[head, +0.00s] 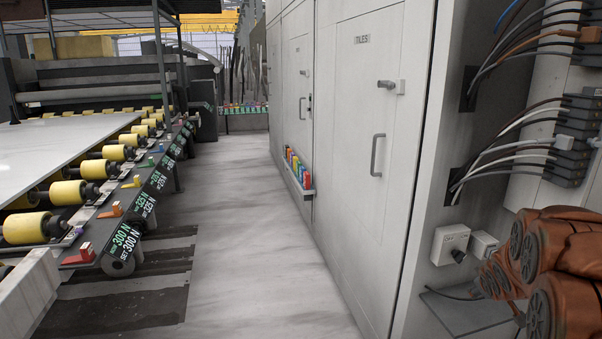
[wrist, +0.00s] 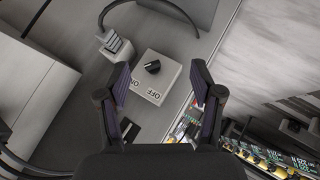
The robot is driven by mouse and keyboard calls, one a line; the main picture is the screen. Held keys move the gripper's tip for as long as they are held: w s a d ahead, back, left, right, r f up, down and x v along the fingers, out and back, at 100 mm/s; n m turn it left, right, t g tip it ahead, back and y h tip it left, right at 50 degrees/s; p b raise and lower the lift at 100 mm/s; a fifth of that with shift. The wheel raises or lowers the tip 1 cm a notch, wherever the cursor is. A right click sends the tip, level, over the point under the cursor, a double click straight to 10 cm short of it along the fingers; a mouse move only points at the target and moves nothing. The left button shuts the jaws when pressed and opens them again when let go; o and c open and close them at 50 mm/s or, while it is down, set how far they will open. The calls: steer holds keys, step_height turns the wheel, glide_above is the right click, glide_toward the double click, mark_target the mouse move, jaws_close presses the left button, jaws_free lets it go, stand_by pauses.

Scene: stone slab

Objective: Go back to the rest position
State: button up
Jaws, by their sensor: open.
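My gripper (wrist: 161,82) shows in the wrist view with its two dark fingers spread wide and nothing held between them. Beyond the fingertips is a pale switch box (wrist: 169,90) with a black rotary knob (wrist: 152,67) and ON and OFF lettering. The knob appears between the fingers in the picture, with no visible contact. The switch box also shows in the head view (head: 443,246), low on the cabinet side. My reddish-brown arm fills the lower right of the head view, and the gripper itself is not visible there.
A cabinet (head: 362,130) marked TILES has door handles and a rack of coloured items (head: 298,168). Cables (head: 530,50) hang above the switch box. A roller conveyor (head: 107,168) carries a pale slab (head: 50,150) at left. The floor aisle (head: 240,220) between is clear.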

steer(key=s+a+m+g+y, duration=0.15)
steer(key=s+a+g, duration=0.25)
steer(key=s+a, duration=0.8)
steer(key=s+a+m+g+y, duration=0.15)
steer(key=s+a+g, duration=0.45)
steer(key=s, duration=1)
steer(key=s+a+m+g+y, duration=0.1)
steer(key=s+a+y, duration=0.1)
steer(key=s+a, duration=1.05)
steer(key=s+p+v, duration=0.2)
steer(key=p+v, duration=0.6)
steer(key=v, duration=0.1)
steer(key=s+r+p+v, duration=0.1)
steer(key=s+p+v, duration=0.1)
steer(key=p+v, duration=0.7)
steer(key=shift+s+d+r+t, duration=0.2)
steer(key=shift+s+d+t, duration=0.15)
steer(key=shift+d+t, duration=0.05)
